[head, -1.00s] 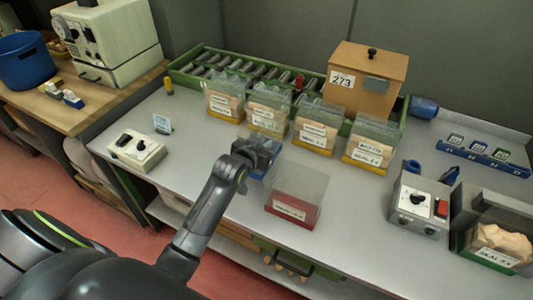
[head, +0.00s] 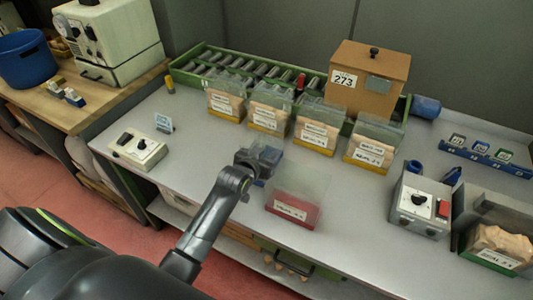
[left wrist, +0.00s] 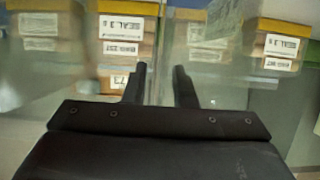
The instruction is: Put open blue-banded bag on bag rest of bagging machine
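My left gripper (head: 264,158) is over the middle of the table. In the left wrist view its two dark fingers (left wrist: 160,82) stand apart, with no solid thing visible between them. A clear bag with a blue band (head: 262,181) is at the gripper, partly hidden by it. I cannot tell whether they touch. A clear bag with a red band (head: 294,208) stands just to the right. The grey machine (head: 420,207) with a black knob and red button stands at the right; its bag rest is not clearly made out. My right gripper is not in view.
Several filled yellow-banded bags (head: 318,130) stand in a row behind, before a green roller tray (head: 215,67) and a brown box (head: 366,82). A white control box (head: 138,148) is at the left. A green-banded bag (head: 499,252) is at far right. A blue rack (head: 486,157) is at back right.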

